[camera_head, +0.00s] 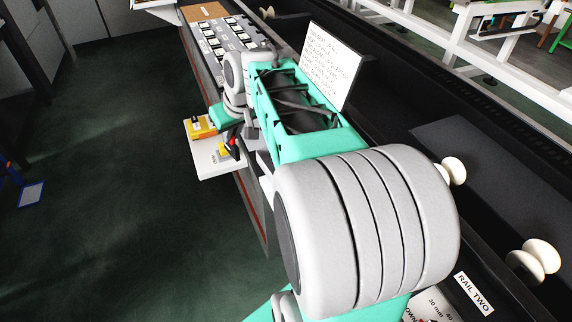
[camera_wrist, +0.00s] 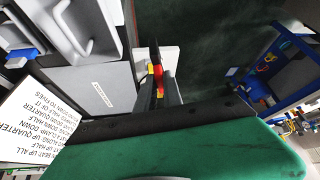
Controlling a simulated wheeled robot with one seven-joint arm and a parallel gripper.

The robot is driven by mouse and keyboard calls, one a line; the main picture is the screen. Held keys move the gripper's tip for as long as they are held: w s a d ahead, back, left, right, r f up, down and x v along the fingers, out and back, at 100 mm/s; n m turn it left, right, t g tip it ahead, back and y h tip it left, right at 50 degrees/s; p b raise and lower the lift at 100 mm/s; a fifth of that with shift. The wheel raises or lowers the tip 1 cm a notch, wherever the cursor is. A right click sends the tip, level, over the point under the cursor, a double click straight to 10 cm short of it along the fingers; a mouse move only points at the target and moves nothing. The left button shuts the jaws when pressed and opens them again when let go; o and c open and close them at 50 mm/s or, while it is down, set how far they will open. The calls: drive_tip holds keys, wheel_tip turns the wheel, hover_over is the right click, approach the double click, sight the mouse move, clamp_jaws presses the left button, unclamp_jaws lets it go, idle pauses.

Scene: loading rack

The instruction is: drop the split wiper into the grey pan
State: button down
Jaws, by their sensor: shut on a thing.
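My gripper (camera_head: 238,152) is above or beside a small white shelf at the side of the long machine, and my arm partly hides it. In the wrist view my gripper (camera_wrist: 158,90) points away, its dark fingers close together around a small red and dark piece (camera_wrist: 157,70), which appears to be the split wiper. The piece also shows in the head view (camera_head: 233,142), small and partly hidden, so its shape and any split cannot be made out. Yellow shows right by the fingertips. I cannot pick out the grey pan with certainty.
The white shelf (camera_head: 208,170) carries yellow blocks (camera_head: 202,127). A white text board (camera_head: 330,65) stands on the machine beside my arm. Green floor (camera_head: 110,150) is open on the left. A blue-framed stand (camera_wrist: 285,70) is at right.

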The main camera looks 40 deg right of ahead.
drive_tip(key=s+d+r, duration=0.1)
drive_tip(key=s+d, duration=0.2)
drive_tip(key=d, duration=0.6)
drive_tip(key=s+d+r, duration=0.2)
drive_tip(key=s+d, duration=0.1)
drive_tip(key=d, duration=0.6)
wheel_tip(320, 180, down, 6)
drive_tip(key=b, duration=0.4)
drive_tip(key=shift+a+m+h, duration=0.2)
drive_tip(key=shift+m+h, duration=0.1)
drive_tip(key=c, duration=1.4)
unclamp_jaws()
drive_tip(key=v, duration=0.8)
